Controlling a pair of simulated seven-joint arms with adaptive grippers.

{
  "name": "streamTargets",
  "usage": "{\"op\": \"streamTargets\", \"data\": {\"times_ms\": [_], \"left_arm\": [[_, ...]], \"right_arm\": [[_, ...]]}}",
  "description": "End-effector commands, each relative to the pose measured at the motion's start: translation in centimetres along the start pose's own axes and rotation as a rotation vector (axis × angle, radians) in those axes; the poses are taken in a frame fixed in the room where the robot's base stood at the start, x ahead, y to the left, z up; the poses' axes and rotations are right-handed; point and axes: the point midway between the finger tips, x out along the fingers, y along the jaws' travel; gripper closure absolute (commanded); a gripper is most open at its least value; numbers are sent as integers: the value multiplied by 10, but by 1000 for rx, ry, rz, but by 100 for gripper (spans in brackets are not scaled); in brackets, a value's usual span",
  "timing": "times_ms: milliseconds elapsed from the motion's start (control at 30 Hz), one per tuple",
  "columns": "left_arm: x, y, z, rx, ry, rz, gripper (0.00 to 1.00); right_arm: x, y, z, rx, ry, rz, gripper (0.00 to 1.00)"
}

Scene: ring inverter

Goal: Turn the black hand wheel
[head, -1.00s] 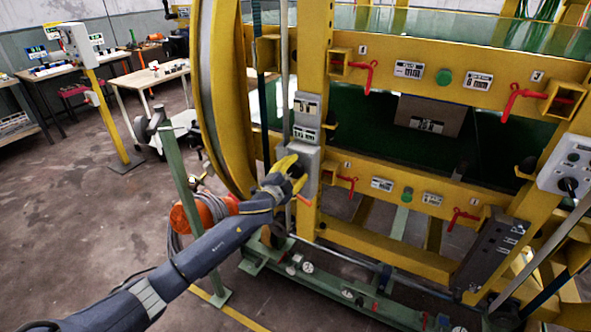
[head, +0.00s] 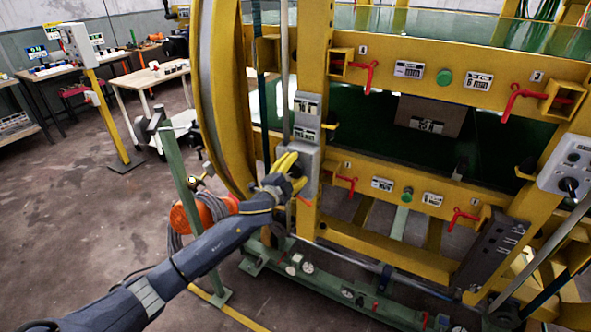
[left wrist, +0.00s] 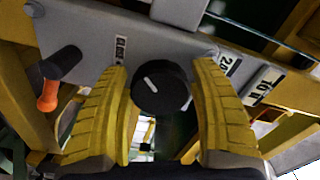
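The black hand wheel (left wrist: 162,88) is a round black knob with a white mark on a grey box. In the left wrist view it sits between the two yellow fingers of my left gripper (left wrist: 160,75). The fingers are spread, one on each side of the knob and close to its edges; I cannot tell whether they touch it. In the head view my left gripper (head: 287,165) is at the grey box (head: 308,160) on the yellow frame, and the knob is partly hidden behind the fingers. My right gripper is not in view.
A black handle with an orange tip (left wrist: 55,85) sticks out left of the knob. Red clamps (head: 368,77) line the yellow frame (head: 440,70). Open floor lies at left.

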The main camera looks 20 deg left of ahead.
Motion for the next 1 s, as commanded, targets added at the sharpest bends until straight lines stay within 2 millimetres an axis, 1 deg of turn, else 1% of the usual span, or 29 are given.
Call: {"op": "streamTargets", "data": {"times_ms": [33,100,133,367,467,567,1000], "left_arm": [[0,0,0,-1,0,0,32],[0,0,0,-1,1,0,24],[0,0,0,-1,1,0,22],[0,0,-1,-2,2,0,22],[-4,1,-1,-2,2,0,22],[-14,1,-1,-2,2,1,22],[-87,1,0,-2,2,2,22]], "right_arm": [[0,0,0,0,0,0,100],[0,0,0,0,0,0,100],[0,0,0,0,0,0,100],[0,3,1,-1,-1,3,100],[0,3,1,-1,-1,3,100],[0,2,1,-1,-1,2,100],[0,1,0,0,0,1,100]]}}
